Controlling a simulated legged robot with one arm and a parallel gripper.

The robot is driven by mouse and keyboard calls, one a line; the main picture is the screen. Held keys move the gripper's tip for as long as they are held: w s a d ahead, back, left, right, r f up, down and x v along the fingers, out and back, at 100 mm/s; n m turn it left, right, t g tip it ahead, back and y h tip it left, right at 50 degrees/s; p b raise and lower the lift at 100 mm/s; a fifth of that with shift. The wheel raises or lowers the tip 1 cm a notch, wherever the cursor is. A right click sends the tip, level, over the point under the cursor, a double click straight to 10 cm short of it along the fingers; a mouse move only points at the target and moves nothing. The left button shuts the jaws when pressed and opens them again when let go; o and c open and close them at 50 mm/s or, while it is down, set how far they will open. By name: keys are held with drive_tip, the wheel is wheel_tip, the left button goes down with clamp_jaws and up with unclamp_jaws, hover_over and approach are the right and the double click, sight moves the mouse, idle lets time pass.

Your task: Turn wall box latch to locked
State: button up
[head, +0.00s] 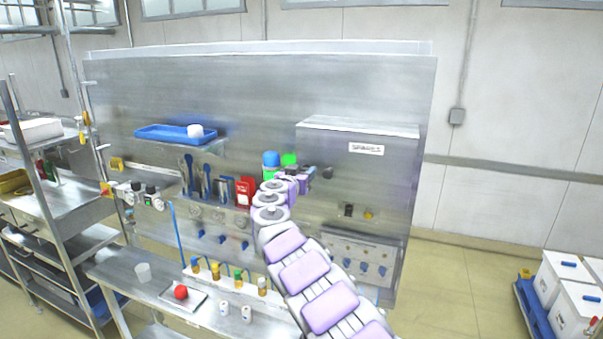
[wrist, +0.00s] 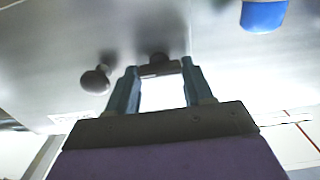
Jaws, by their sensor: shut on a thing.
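The wall box (head: 385,180), a metal box with a SPARES label, is fixed on the right of the upright metal panel in the head view. My gripper (head: 312,177) is at the box's left part. In the wrist view its two blue-grey fingers (wrist: 160,80) close on a dark latch part (wrist: 157,62) at their tips. The latch's exact turn angle cannot be read. A round dark knob (wrist: 96,80) stands to the left of the fingers, apart from them. My gripper and arm hide part of the box's left side in the head view.
Blue and green capped items (head: 271,160) show just behind my gripper. A blue tray (head: 165,134) with a white cup is on a shelf at left. A bench (head: 140,268) below holds small bottles and a red ball. White bins (head: 560,285) stand at far right; floor between is clear.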

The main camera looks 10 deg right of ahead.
drive_tip(key=shift+c, duration=1.3)
